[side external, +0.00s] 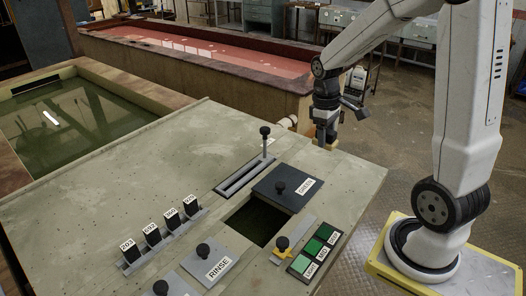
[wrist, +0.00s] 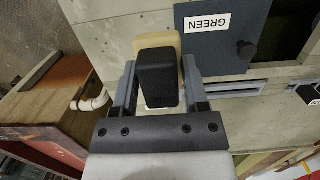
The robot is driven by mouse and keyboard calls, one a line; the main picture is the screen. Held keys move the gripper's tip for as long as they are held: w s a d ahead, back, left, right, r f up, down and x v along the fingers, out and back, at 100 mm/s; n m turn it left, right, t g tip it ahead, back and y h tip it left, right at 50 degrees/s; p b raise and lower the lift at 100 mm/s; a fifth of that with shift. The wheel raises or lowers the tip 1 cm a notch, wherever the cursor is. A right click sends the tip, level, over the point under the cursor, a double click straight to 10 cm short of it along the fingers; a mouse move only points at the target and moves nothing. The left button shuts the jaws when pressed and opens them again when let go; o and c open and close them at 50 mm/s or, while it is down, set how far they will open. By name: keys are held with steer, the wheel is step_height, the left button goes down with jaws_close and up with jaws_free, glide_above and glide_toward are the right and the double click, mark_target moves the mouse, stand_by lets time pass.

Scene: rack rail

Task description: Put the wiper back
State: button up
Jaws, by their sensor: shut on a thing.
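My gripper (wrist: 157,85) is shut on the wiper (wrist: 158,78), which shows as a black block with a tan, pale-yellow part at its far end in the wrist view. The jaws sit on either side of the block. In the side external view my gripper (side external: 328,122) is by the bench's far edge, and the wiper is small and partly hidden there. I cannot tell whether it touches anything. A slotted rail (side external: 240,178) with an upright black-knobbed post (side external: 265,142) lies on the bench, left of my gripper.
The dark lid labelled GREEN (side external: 285,190) lies beside an open square well (side external: 256,222). The bench's left part is clear.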

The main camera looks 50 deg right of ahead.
mark_target(334, 135)
steer(key=shift+s+a+r, duration=0.2)
steer(key=shift+s+r, duration=0.4)
steer(key=shift+r, duration=0.1)
steer(key=shift+s+a+r, duration=0.15)
steer(key=shift+s+r, duration=0.4)
steer(key=shift+r, duration=0.15)
steer(key=w+d+f, duration=0.1)
steer(key=w+f, duration=0.1)
steer(key=w, duration=0.2)
steer(key=w+d+f, duration=0.2)
steer(key=w+f, duration=0.1)
steer(key=w+d+f, duration=0.1)
steer(key=w+f, duration=0.2)
steer(key=w, duration=0.1)
steer(key=shift+w+d+f, duration=0.2)
steer(key=shift+w+d, duration=0.15)
steer(key=shift+w+d+f, duration=0.2)
steer(key=shift+w+f, duration=0.2)
steer(key=shift+f, duration=0.1)
steer(key=shift+w+d+f, duration=0.1)
steer(key=shift+w+f, duration=0.2)
steer(key=shift+f, duration=1.5)
steer(key=shift+f, duration=0.2)
